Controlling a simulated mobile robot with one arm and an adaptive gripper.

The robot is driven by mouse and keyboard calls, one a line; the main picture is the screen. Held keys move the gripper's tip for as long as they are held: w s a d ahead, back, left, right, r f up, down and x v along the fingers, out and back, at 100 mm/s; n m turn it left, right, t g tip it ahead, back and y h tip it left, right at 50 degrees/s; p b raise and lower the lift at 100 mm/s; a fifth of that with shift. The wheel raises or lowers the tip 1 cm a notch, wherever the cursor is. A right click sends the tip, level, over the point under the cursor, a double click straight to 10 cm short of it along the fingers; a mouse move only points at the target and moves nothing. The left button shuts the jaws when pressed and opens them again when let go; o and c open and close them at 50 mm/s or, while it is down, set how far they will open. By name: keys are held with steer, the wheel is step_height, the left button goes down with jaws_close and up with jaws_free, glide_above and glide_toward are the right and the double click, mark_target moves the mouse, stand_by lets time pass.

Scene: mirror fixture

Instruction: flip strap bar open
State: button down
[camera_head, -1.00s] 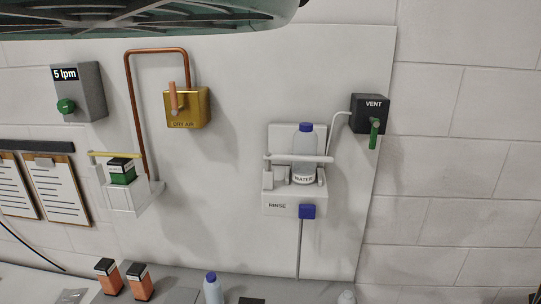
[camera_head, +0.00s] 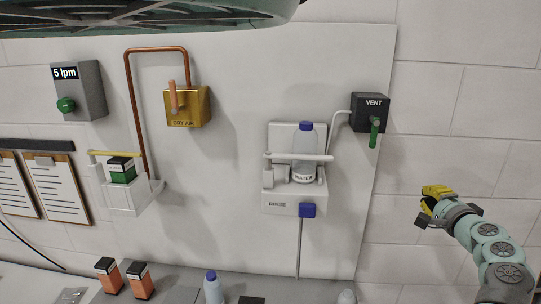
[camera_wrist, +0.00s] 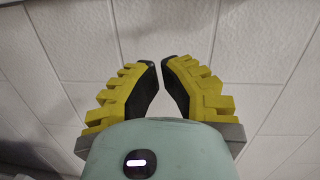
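A white strap bar (camera_head: 300,157) runs level across the front of the white RINSE holder (camera_head: 285,208) in the head view, in front of a clear WATER bottle (camera_head: 303,143) with a blue cap. Another holder (camera_head: 130,197) at left carries a yellow bar (camera_head: 113,154) above a green and black box (camera_head: 121,170). My gripper (camera_head: 430,197) is at the right, in front of the brick wall, well apart from both bars. In the wrist view, its yellow fingers (camera_wrist: 159,64) are apart with nothing between them; only wall shows beyond.
The VENT box (camera_head: 371,112) with a green lever is right of the bottle. A gold DRY AIR valve (camera_head: 187,107) and copper pipe (camera_head: 127,100) are left of it. Orange boxes (camera_head: 140,281) and a blue-capped bottle (camera_head: 212,288) stand on the bench below.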

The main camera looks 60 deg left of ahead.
steer(key=s+a+r+n+g+y, duration=0.1)
steer(key=s+a+r+n+g, duration=0.2)
steer(key=s+g, duration=0.3)
steer(key=s+a+r+n+g+y, duration=0.2)
steer(key=s+a+r+n+g, duration=0.2)
steer(key=s+g, duration=0.2)
steer(key=shift+s+a+r+g, duration=0.25)
steer(key=shift+s+r+g, duration=0.05)
steer(key=shift+s, duration=0.5)
steer(key=s+a+p, duration=0.1)
steer(key=a+p, duration=0.6)
steer(key=a, duration=0.2)
steer(key=shift+s+a+p, duration=0.3)
steer(key=shift+s+a, duration=0.1)
